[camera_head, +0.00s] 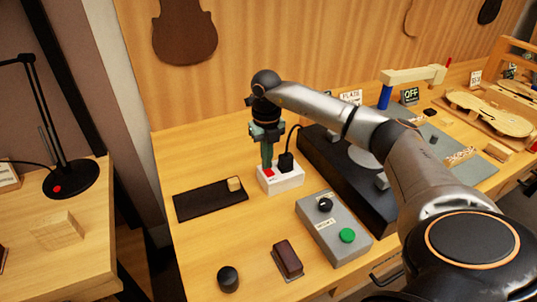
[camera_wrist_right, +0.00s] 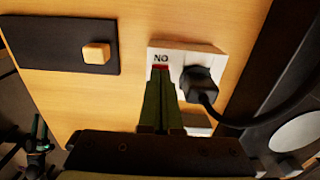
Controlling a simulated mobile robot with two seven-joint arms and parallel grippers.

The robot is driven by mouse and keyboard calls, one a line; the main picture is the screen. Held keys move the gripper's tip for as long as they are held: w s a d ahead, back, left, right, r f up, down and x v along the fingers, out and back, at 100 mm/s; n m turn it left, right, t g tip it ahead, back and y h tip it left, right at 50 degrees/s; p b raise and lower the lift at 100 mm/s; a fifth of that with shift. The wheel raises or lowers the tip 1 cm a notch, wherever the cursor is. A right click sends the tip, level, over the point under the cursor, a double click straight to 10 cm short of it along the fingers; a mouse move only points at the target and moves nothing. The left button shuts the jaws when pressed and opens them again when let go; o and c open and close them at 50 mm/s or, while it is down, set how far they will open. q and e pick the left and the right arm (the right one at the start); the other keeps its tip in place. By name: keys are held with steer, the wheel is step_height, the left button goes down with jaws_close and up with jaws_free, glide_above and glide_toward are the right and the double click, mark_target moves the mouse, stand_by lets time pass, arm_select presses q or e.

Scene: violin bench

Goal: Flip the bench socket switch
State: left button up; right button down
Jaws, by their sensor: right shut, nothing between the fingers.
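The white bench socket (camera_head: 285,181) sits on the bench, with a black plug in its right part. Its red switch (camera_head: 268,173) is at the left, and in the right wrist view a red strip of the switch (camera_wrist_right: 160,67) shows below the letters "NO". My right gripper (camera_head: 267,165) is shut and empty, pointing down over the switch. In the right wrist view its fingertips (camera_wrist_right: 160,82) overlap the switch and hide most of it; I cannot tell whether they touch. A small dark and green shape at the lower left of that view looks like my left gripper (camera_wrist_right: 38,132), too small to read.
The black plug (camera_head: 285,162) and its cord stand close to the right of the fingers. A dark mat (camera_head: 205,203) with a wooden block lies left. A grey control box (camera_head: 333,228) and a brown block (camera_head: 287,259) are nearer. Bare bench lies between them.

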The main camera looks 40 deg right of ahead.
step_height(320, 180, up, 7)
steer(key=p, duration=0.5)
steer(key=shift+f, duration=0.15)
stand_by(0.4)
